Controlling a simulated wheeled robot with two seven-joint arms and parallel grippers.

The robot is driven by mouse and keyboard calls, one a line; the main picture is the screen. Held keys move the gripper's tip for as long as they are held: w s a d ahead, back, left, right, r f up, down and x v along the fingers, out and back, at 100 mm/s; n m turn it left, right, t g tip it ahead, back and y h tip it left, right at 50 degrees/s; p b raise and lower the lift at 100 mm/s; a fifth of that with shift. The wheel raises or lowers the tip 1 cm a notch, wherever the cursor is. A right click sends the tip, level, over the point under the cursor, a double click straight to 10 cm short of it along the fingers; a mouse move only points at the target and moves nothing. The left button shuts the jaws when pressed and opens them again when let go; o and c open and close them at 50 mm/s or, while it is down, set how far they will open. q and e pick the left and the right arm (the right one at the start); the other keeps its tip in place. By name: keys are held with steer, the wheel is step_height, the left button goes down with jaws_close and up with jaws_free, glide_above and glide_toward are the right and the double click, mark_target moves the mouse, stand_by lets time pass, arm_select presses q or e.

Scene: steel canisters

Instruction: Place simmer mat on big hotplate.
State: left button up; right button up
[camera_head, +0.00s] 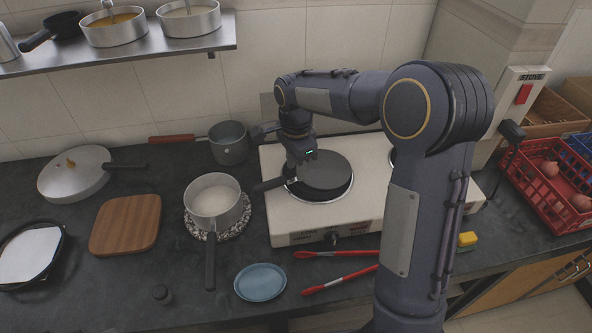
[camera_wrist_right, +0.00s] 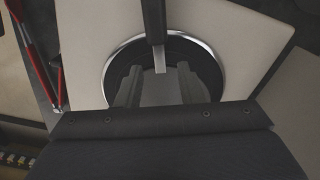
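The simmer mat (camera_head: 325,171) is a dark grey disc with a black handle (camera_head: 268,185) pointing left. It lies over the big hotplate (camera_head: 318,198), a black plate in a chrome ring at the left of the white stove. My right gripper (camera_head: 301,158) is just above the mat's handle side. In the right wrist view its two fingers (camera_wrist_right: 158,88) stand apart, with grey surface showing between them. The handle (camera_wrist_right: 155,25) comes down from the top of that view and ends in a pale tip ahead of the fingers. My left gripper is out of view.
A saucepan (camera_head: 213,197) stands on a speckled trivet left of the stove (camera_head: 300,230). Another pot (camera_head: 229,142) is behind. Red tongs (camera_head: 340,285) and a blue plate (camera_head: 260,282) lie in front. My right arm covers much of the stove's right half.

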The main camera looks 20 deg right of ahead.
step_height(320, 180, up, 9)
steer(key=s+d+r+n+t+y, duration=0.15)
steer(key=s+n, duration=0.25)
steer(key=s, duration=0.4)
steer(key=s+a+f+n+t+y, duration=0.1)
steer(key=s+a+f+n+t, duration=0.1)
steer(key=s+n, duration=0.3)
steer(key=s+a+f+n+t+y, duration=0.1)
steer(key=s+n, duration=0.5)
steer(key=s, duration=0.7)
step_height(320, 180, down, 2)
steer(key=shift+a+n+t, duration=0.3)
steer(key=shift+a+t, duration=0.35)
steer(key=shift+a, duration=0.3)
